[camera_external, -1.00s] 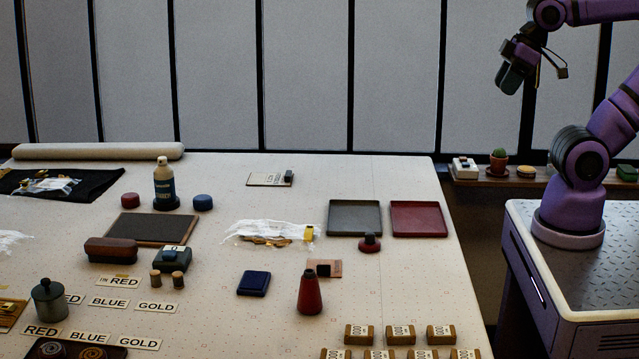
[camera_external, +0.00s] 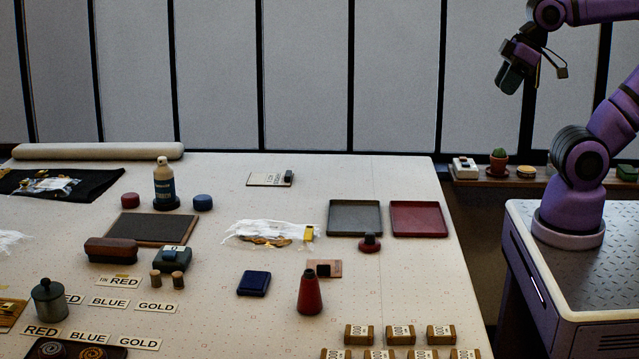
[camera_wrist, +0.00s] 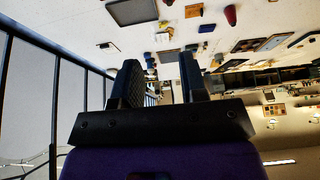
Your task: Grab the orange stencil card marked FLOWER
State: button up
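A pinkish-orange card (camera_external: 335,266) lies flat on the table in the external view, behind the red cone-shaped bottle (camera_external: 310,294). Another orange-brown flat piece (camera_external: 9,314) shows at the left edge, partly cut off. I cannot tell which one, if either, is marked FLOWER. My gripper (camera_external: 507,80) hangs high at the upper right, far from both. In the wrist view my gripper (camera_wrist: 161,80) has its two fingers apart with nothing held between them.
A grey tray (camera_external: 354,203) and a red tray (camera_external: 418,204) lie near the table's right edge. Several labelled brown blocks (camera_external: 400,335) stand at the front right. White cloth (camera_external: 268,229) lies mid-table.

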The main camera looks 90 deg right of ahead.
jog(key=m+g, duration=0.5)
jog(key=m, duration=3.1)
send_over(324, 266)
notch_tip(324, 266, down, 26)
jog(key=f, duration=0.5)
jog(key=shift+s+d+f, duration=0.2)
jog(key=shift+f, duration=0.2)
jog(key=shift+w+f, duration=0.15)
jog(key=shift+f, duration=1.15)
jog(key=shift+w+f, duration=0.15)
jog(key=shift+f, duration=1.15)
grip_shut()
